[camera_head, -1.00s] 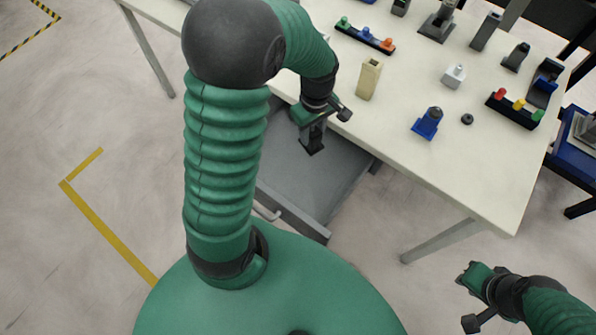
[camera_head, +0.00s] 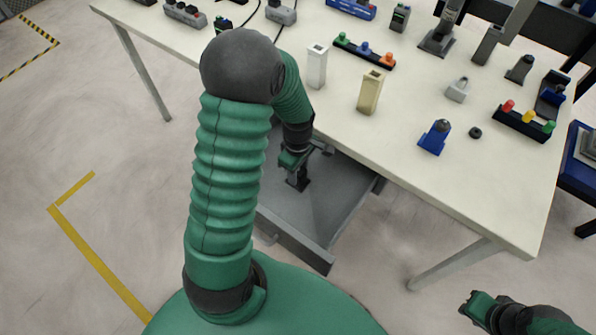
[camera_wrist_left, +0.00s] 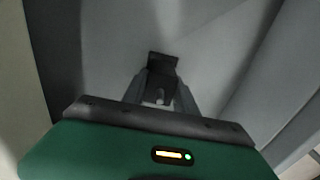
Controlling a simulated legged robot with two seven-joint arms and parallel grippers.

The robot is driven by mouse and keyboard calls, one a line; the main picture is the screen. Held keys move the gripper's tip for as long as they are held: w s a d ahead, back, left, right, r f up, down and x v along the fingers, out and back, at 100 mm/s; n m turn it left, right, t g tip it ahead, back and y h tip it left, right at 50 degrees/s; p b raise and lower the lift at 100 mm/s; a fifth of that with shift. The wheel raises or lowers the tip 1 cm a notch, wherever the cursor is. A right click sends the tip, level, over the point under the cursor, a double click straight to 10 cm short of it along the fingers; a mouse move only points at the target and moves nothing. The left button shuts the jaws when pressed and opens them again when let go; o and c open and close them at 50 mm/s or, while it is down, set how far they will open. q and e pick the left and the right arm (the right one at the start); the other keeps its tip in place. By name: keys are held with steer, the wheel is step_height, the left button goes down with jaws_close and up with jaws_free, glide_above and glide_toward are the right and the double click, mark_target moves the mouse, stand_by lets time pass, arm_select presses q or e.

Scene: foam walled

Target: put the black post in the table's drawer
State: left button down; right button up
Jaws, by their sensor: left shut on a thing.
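The black post (camera_head: 298,181) is in the fingers of my left gripper (camera_head: 296,172), inside the outline of the open grey drawer (camera_head: 325,211) under the table's front edge. In the left wrist view the post (camera_wrist_left: 162,66) sits between the fingertips (camera_wrist_left: 160,88), with grey drawer surfaces behind it. I cannot tell whether the post touches the drawer floor. My left gripper is shut on it. My right gripper (camera_head: 470,306) is at the lower right, away from the table and drawer; its fingers are too unclear to judge.
The white table (camera_head: 400,140) holds a white post (camera_head: 317,66), a tan post (camera_head: 370,91), a blue block (camera_head: 435,137) and racks with coloured knobs (camera_head: 524,122). The drawer's front panel (camera_head: 292,245) faces my green base.

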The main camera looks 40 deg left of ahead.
arm_select(q)
steer(key=c, duration=1)
jaws_free()
steer(key=shift+o, duration=0.2)
step_height(320, 180, up, 12)
steer(key=p, duration=0.3)
steer(key=shift+f, duration=0.15)
steer(key=shift+d+r, duration=0.2)
steer(key=s+d+m+t, duration=0.2)
steer(key=s+d+m, duration=0.2)
steer(key=d+m, duration=0.9)
steer(key=m, duration=0.6)
steer(key=shift+d+t, duration=0.3)
steer(key=shift+d, duration=0.05)
